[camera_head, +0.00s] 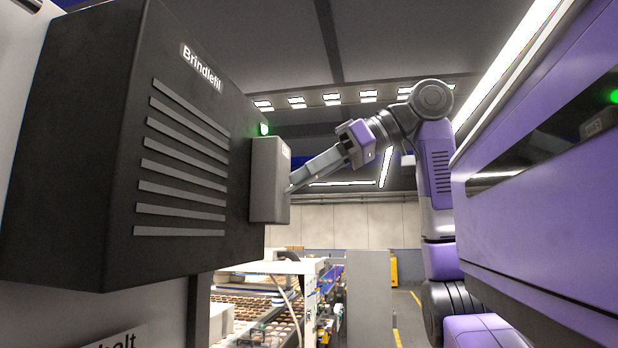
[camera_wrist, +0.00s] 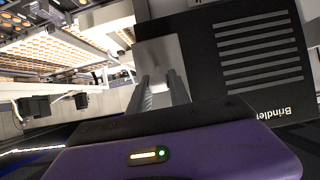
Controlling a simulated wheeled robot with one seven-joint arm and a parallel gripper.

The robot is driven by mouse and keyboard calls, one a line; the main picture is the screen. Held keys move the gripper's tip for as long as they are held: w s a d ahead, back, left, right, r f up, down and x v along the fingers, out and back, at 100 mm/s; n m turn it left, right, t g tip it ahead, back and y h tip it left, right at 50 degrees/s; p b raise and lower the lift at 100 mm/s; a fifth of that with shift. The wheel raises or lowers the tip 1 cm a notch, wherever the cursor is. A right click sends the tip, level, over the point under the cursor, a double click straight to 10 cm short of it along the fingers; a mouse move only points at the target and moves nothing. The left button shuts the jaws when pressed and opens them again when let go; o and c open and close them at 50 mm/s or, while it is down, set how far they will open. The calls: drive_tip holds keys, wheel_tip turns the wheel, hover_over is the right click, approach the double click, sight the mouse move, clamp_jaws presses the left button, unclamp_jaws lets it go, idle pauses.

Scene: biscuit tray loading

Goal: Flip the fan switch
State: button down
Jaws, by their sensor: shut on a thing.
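A grey switch box (camera_head: 265,180) is fixed to the side of a black slatted unit (camera_head: 120,255) marked "Brindlefil". A small green light (camera_head: 264,129) is lit at its top. My gripper (camera_head: 290,188) reaches in from the right, with its fingertips at the lower right part of the box's face. In the wrist view, my gripper (camera_wrist: 160,80) points at the grey box (camera_wrist: 158,53), with the black unit (camera_wrist: 210,45) beside it. The fingers are shut on the fan switch, whose small lever is mostly hidden between the fingertips.
A purple machine body (camera_head: 540,200) fills the right side of the head view. Below and behind the box is a conveyor line with biscuit trays (camera_head: 240,300). A grey panel (camera_head: 368,290) stands beyond it. The air around my forearm looks clear.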

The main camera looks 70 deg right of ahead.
idle(0.3)
drive_tip(key=c, duration=1.2)
unclamp_jaws()
drive_tip(key=b+v, duration=0.1)
drive_tip(key=v, duration=0.6)
drive_tip(key=shift+s+r, duration=0.25)
